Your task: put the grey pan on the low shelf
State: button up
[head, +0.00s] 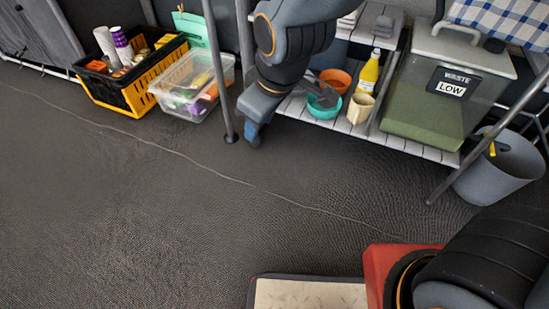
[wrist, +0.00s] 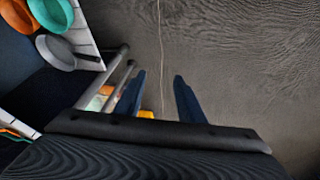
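The grey pan (wrist: 55,52) lies on the low slatted shelf (head: 398,141), with its handle towards the front edge in the wrist view. In the head view the pan (head: 311,86) is partly hidden, just left of the teal and orange bowls. My gripper (head: 251,132) hangs in front of the shelf's left end, apart from the pan. In the wrist view my gripper (wrist: 160,76) has its two dark blue fingers spread, with only floor between them.
A metal post (head: 218,75), a clear box (head: 191,84) and a yellow-black crate (head: 120,90) stand left. Floor in front is clear.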

jog(key=s+d+r+m+g, duration=0.1)
jog(key=s+d+r, duration=0.1)
jog(key=s, duration=0.5)
jog(key=s+d+r+m+g+h, duration=0.1)
jog(key=s+r, duration=0.3)
jog(key=s, duration=0.4)
jog(key=shift+d+r+m+g+h, duration=0.3)
jog(key=shift+d+m+g, duration=0.25)
jog(key=shift+m+g, duration=0.2)
jog(key=shift+s+r, duration=0.1)
jog(key=d+r+m+p, duration=0.2)
jog(key=d+r+p, duration=0.5)
jog(key=r+p, duration=0.4)
jog(key=d+r+m+p, duration=0.3)
jog(key=d+r+p, duration=0.4)
jog(key=r+p, duration=0.5)
jog(key=d+r+m+h+p, duration=0.1)
jog(key=d+r+m+p, duration=0.2)
jog(key=p, duration=1.7)
jog(key=d+r, duration=0.4)
jog(key=r, duration=0.4)
jog(key=shift+r, duration=0.3)
jog(key=shift+d+m, duration=0.1)
jog(key=shift+m, duration=0.15)
